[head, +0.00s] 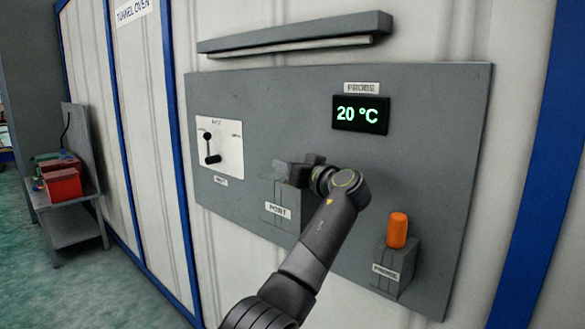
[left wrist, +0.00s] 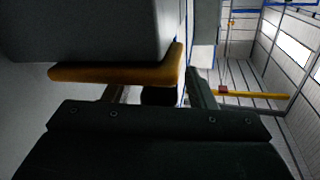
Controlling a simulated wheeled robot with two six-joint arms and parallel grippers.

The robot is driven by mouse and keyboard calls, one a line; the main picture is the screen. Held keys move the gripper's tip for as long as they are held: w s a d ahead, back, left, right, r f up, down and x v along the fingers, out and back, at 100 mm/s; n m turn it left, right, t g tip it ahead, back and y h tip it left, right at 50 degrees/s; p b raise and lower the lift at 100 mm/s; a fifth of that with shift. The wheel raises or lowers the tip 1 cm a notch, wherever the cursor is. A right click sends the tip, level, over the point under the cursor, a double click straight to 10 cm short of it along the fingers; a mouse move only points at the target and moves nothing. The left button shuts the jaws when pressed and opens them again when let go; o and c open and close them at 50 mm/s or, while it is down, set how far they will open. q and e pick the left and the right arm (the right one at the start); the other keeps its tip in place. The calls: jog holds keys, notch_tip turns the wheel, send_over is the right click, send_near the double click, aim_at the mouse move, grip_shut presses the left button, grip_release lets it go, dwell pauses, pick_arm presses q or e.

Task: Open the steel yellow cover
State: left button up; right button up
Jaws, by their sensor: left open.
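The steel yellow cover (left wrist: 120,73) shows in the left wrist view as a dull yellow-brown plate with a lip turned up at its right end, under a grey block. In the head view I cannot make out the cover; my left gripper and wrist hide part of the port area. My left gripper (head: 291,172) is at the port on the grey panel, just above the PORT label. It is open, and its fingers (left wrist: 158,95) are close to the cover in the left wrist view. I cannot tell whether they touch it. My right gripper is not in view.
The grey panel (head: 440,150) carries a lever switch (head: 210,150) on the left, a 20 °C display (head: 361,114) and an orange-handled probe (head: 397,230) in a holder at lower right. A grey ledge (head: 295,35) juts out above. A side table with red bins (head: 62,182) stands far left.

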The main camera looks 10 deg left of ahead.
pick_arm(q)
jog(key=b+v, duration=0.5)
jog(key=v, duration=1.2)
jog(key=shift+d+b, duration=0.2)
jog(key=shift+b, duration=0.15)
jog(key=shift+s, duration=0.1)
